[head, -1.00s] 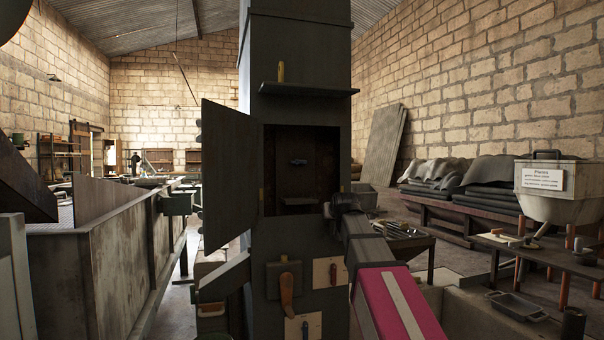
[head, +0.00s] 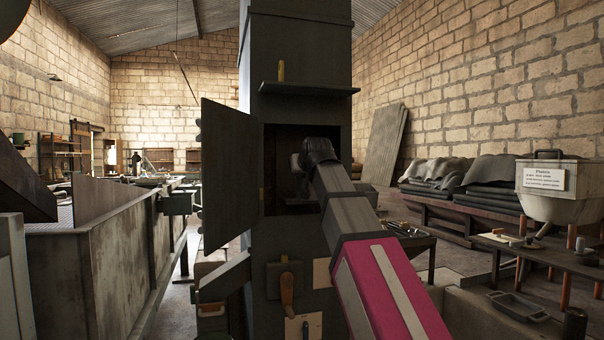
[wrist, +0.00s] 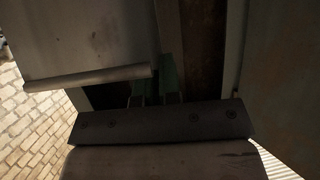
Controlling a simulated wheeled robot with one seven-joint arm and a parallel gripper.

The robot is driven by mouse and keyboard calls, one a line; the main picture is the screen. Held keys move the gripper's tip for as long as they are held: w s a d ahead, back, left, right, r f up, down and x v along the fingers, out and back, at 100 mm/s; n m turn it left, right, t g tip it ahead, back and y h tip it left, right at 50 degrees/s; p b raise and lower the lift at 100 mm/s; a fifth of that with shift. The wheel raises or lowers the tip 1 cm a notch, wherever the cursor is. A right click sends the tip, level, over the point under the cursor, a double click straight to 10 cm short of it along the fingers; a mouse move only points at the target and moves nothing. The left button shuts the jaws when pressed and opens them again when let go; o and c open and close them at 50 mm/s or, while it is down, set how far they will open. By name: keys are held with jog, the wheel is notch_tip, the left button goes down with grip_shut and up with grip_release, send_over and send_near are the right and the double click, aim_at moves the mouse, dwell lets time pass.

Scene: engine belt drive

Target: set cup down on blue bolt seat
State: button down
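I cannot make out a cup or a blue bolt seat in either view. In the head view my arm reaches into the dark opening (head: 282,150) of the tall grey column, and its dark wrist hides most of the inside and my gripper. In the wrist view the dark mount of my gripper (wrist: 155,98) crosses the lower part. Greenish, narrow finger-like parts stick out beyond it into shadow. Whether they are apart or closed on something is too dark to tell.
An open metal door (head: 228,175) stands left of the opening. A ledge (head: 309,89) with a small yellow object (head: 281,71) juts out above it. Below hang a panel with a brown handle (head: 287,290) and pale plates. A bench (head: 560,258) stands at right.

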jog(key=shift+w+a+f, duration=0.25)
jog(key=shift+w+a, duration=0.6)
jog(key=shift+w, duration=2.15)
jog(key=shift+w+a+f, duration=0.3)
jog(key=shift+w+a, duration=0.55)
jog(key=shift+w, duration=2.1)
jog(key=shift+w+a+f, duration=0.25)
jog(key=shift+w+a, duration=0.6)
jog(key=shift+w, duration=2.15)
jog(key=shift+f, duration=0.6)
jog(key=c, duration=1.2)
grip_release()
jog(key=shift+s, duration=0.1)
